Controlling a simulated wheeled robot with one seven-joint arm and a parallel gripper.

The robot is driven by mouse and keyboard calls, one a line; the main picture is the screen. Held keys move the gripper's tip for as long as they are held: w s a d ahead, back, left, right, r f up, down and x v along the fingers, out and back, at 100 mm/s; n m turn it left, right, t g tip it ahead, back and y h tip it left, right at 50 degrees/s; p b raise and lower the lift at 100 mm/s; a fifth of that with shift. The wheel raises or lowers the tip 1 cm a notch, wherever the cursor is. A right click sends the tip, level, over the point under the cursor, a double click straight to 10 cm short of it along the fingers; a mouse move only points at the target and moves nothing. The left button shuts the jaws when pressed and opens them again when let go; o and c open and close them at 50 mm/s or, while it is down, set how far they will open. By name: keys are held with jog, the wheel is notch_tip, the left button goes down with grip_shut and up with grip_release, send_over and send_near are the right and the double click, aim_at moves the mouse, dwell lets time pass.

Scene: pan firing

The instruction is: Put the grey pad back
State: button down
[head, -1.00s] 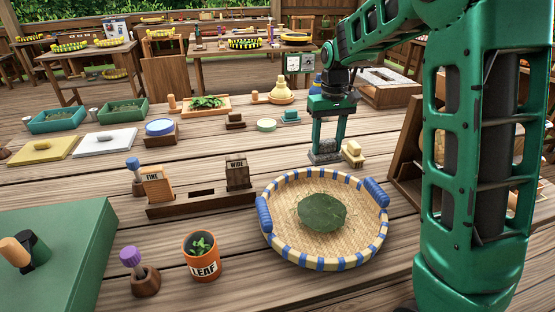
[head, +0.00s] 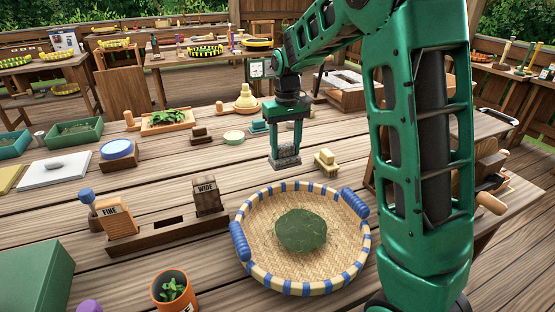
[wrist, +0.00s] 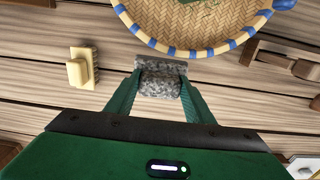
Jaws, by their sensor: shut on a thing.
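The grey pad, a speckled grey block (head: 285,160), is between the fingers of my gripper (head: 284,150) in the head view. My gripper is shut on it and points down over the wooden table. In the wrist view the pad (wrist: 160,80) sits between the two green fingertips, near the rim of the basket. I cannot tell for sure how far it is above the planks. No place marked for the pad is clear to me.
The round woven basket (head: 256,261) with a green disc (head: 300,230) lies in front of my gripper. A cream brush (head: 326,162) lies to the right. A wooden rack (head: 160,235) holds FINE and WIDE blocks.

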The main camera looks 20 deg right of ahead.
jog(key=w+a+f, duration=0.1)
jog(key=a+f, duration=0.1)
jog(key=w+a+f, duration=0.2)
jog(key=a+f, duration=0.1)
jog(key=w+a+f, duration=0.2)
jog(key=a+f, duration=0.1)
jog(key=shift+w+a, duration=0.1)
jog(key=shift+w, duration=0.1)
jog(key=shift+f, duration=0.75)
jog(key=shift+f, duration=0.15)
jog(key=c, duration=0.8)
grip_release()
jog(key=shift+c, duration=0.2)
notch_tip(320, 180, up, 11)
jog(key=shift+d, duration=0.45)
